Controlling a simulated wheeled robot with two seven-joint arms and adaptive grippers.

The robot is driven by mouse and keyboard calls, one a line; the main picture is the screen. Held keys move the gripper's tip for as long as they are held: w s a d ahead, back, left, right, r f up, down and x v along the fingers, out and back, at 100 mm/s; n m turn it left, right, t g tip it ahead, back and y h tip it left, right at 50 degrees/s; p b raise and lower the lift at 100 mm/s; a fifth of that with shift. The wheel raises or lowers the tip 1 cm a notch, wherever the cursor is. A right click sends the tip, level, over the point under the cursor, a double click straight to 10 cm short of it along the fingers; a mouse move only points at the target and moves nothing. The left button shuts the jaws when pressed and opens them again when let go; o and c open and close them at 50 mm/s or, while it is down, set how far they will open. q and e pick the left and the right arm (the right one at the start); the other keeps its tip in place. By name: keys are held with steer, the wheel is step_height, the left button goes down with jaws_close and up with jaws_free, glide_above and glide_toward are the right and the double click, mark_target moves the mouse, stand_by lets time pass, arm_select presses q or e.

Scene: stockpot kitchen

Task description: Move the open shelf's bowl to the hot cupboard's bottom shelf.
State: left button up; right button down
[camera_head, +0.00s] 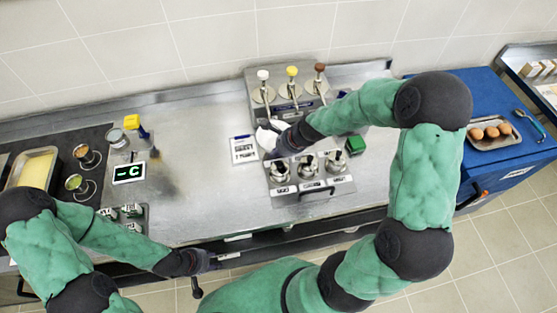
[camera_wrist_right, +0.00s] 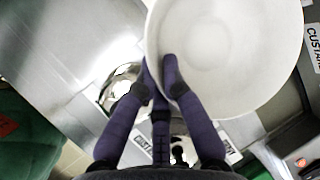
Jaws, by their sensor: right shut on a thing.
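A white bowl (camera_wrist_right: 222,88) fills the upper right of the right wrist view. My right gripper (camera_wrist_right: 160,75) is shut on its rim, with one finger inside the bowl and the others outside. In the head view the bowl (camera_head: 265,137) shows as a white edge over the steel counter, partly hidden by my right gripper (camera_head: 275,140). My left gripper (camera_head: 216,262) is at the counter's front edge, away from the bowl; whether it is open is unclear. I cannot identify the hot cupboard's bottom shelf or the open shelf.
A pump dispenser (camera_head: 288,95) stands behind the bowl. A rack of steel pots (camera_head: 310,185) is in front, close to it. A blue cabinet (camera_head: 500,165) with an egg tray (camera_head: 491,134) stands right. The counter's left middle (camera_head: 200,190) is clear.

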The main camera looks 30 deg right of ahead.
steer(key=shift+w+d+f, duration=0.15)
steer(key=shift+d+f, duration=0.15)
steer(key=shift+w+d+f+b, duration=0.1)
steer(key=shift+d+f+b, duration=0.05)
steer(key=shift+f+b, duration=0.65)
steer(key=shift+w+d+f+b, duration=0.1)
steer(key=shift+f+b, duration=0.45)
steer(key=shift+f, duration=0.45)
steer(key=shift+f, duration=0.2)
steer(key=c, duration=1.4)
jaws_free()
